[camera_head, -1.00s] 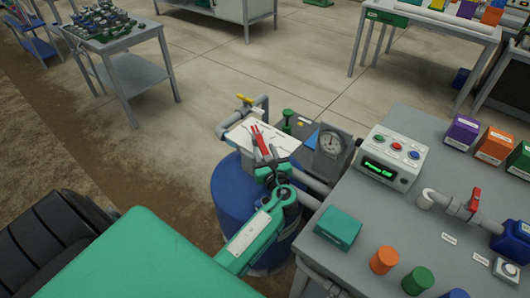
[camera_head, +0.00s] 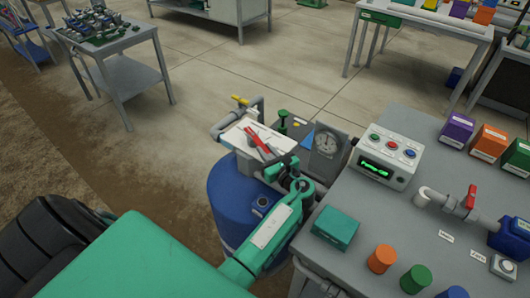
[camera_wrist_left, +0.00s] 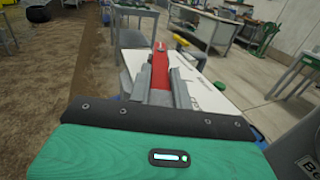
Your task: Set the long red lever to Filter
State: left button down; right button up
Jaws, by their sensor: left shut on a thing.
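The long red lever (camera_head: 257,143) lies over a white plate (camera_head: 236,137) on top of the blue tank (camera_head: 228,199). It slants from upper left to lower right in the head view. My left gripper (camera_head: 270,155) is shut on its near end. In the left wrist view the red lever (camera_wrist_left: 160,66) runs away from between the grey fingers (camera_wrist_left: 165,88), over the white plate (camera_wrist_left: 205,95). Marks on the plate are too small to read, so I cannot tell which position the lever points at. My right gripper is out of view.
A control box (camera_head: 385,160) with buttons and a green display sits on the grey bench (camera_head: 400,220). A teal box (camera_head: 335,229) lies near my arm.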

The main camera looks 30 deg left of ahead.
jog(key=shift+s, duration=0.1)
pick_arm(q)
jog(key=c, duration=1.3)
grip_release()
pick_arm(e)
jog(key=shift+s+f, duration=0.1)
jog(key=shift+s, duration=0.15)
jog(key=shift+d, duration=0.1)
pick_arm(q)
jog(key=shift+r, duration=0.15)
notch_tip(320, 180, up, 20)
jog(key=shift+f, duration=0.1)
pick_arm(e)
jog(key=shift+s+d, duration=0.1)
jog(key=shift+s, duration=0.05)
pick_arm(q)
jog(key=shift+f, duration=0.1)
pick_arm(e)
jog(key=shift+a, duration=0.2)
